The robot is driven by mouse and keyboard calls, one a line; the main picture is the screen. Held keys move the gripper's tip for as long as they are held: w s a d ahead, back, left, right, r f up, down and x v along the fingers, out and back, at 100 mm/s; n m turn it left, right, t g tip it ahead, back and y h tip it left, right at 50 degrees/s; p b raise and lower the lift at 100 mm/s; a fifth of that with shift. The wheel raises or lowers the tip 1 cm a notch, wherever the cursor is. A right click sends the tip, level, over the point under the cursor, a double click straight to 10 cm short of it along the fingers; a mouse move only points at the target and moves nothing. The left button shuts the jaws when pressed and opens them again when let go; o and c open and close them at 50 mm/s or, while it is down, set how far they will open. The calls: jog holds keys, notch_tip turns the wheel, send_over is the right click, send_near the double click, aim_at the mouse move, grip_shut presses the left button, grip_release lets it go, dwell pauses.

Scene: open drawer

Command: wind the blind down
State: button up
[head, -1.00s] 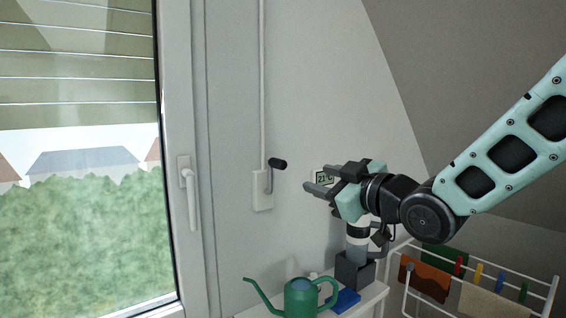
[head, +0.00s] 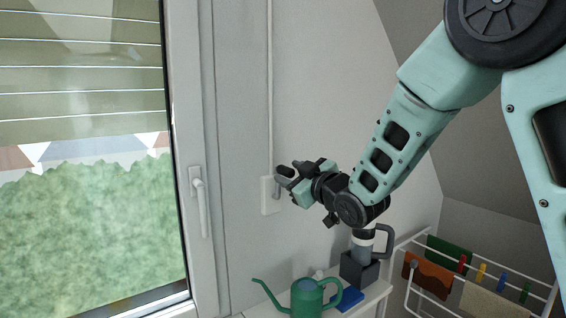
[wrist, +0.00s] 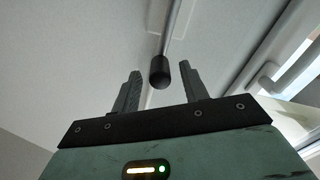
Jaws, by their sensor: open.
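The blind (head: 80,75) hangs over the upper part of the window, its lower edge above the green hedge outside. The winder box (head: 267,197) is on the wall right of the window, below a long white rod. Its crank has a black knob (head: 284,170), partly hidden by my gripper in the head view. My gripper (head: 288,177) is open at the knob. In the wrist view, the knob (wrist: 160,77) shows between the two spread fingers of my gripper (wrist: 160,72), with a visible gap on each side.
The window handle (head: 201,205) is left of the winder. Below stand a green watering can (head: 306,298), a blue item (head: 347,299) and a dark holder with a grey-white device (head: 361,268) on a white shelf. A drying rack (head: 430,292) is at lower right.

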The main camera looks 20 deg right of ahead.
aim_at(283, 170)
jog(key=shift+p+x, duration=0.6)
jog(key=shift+x, duration=1.25)
grip_shut()
